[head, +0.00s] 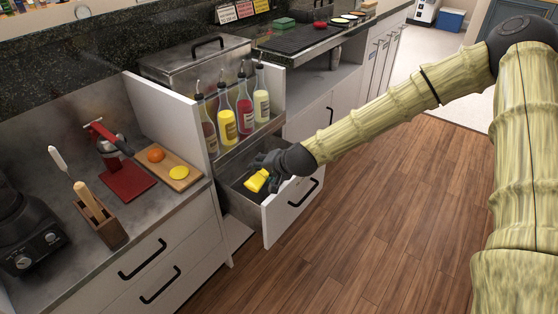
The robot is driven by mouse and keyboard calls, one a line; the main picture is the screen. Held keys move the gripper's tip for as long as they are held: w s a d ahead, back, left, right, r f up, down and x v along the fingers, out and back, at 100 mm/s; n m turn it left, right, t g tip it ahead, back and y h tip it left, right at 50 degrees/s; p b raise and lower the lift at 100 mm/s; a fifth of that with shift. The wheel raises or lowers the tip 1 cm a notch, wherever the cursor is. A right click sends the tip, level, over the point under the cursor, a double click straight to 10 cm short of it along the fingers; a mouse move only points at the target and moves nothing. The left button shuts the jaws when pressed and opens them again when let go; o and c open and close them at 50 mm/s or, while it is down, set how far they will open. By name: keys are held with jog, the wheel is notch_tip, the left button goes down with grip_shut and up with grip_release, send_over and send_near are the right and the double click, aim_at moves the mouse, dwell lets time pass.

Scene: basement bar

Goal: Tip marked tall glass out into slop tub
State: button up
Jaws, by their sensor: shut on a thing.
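My gripper (267,168) is dark and reaches in from the right, low over an open drawer (286,209) below the bottle rail. It is shut on a small bright yellow object (257,181), which sits tilted at the fingertips. The object is too small to make out as a tall glass, and I see no mark on it. The drawer's inside is dark and partly hidden by the hand. I cannot make out a slop tub for certain.
Several bottles with pour spouts (244,107) stand in a rail just behind the gripper. A white upright panel (170,121) rises to its left. A cutting board (167,166) with fruit and a red press (126,180) are on the left counter. The wooden floor (370,220) is clear.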

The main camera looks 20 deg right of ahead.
jog(key=shift+w+d+p, duration=0.15)
jog(key=shift+w+p, duration=0.05)
jog(key=shift+p, duration=0.1)
jog(key=shift+w+d+m+g+y+p, duration=0.2)
jog(key=shift+m+g+y+p, duration=0.1)
jog(key=shift+y+p, duration=0.1)
jog(key=shift+w+d+r+m+g+y+p, duration=0.15)
jog(key=shift+r+m+g+y+p, duration=0.4)
jog(key=shift+p, duration=0.95)
jog(key=shift+w+d+r+g+y+p, duration=0.15)
jog(key=shift+r+g+y+p, duration=0.2)
jog(key=shift+p, duration=0.4)
jog(key=shift+s+f+b, duration=0.2)
jog(key=shift+f+b, duration=0.25)
jog(key=shift+b, duration=0.3)
jog(key=b, duration=0.1)
jog(key=f+n+t+h+b, duration=0.1)
jog(key=b, duration=0.1)
jog(key=shift+s+a+f, duration=0.15)
jog(key=shift+a+f, duration=0.15)
jog(key=shift+a, duration=0.05)
jog(key=shift+t+h+b, duration=0.4)
jog(key=shift+b, duration=0.1)
jog(key=shift+s+r, duration=0.1)
jog(key=shift+r, duration=0.2)
jog(key=shift+a, duration=0.1)
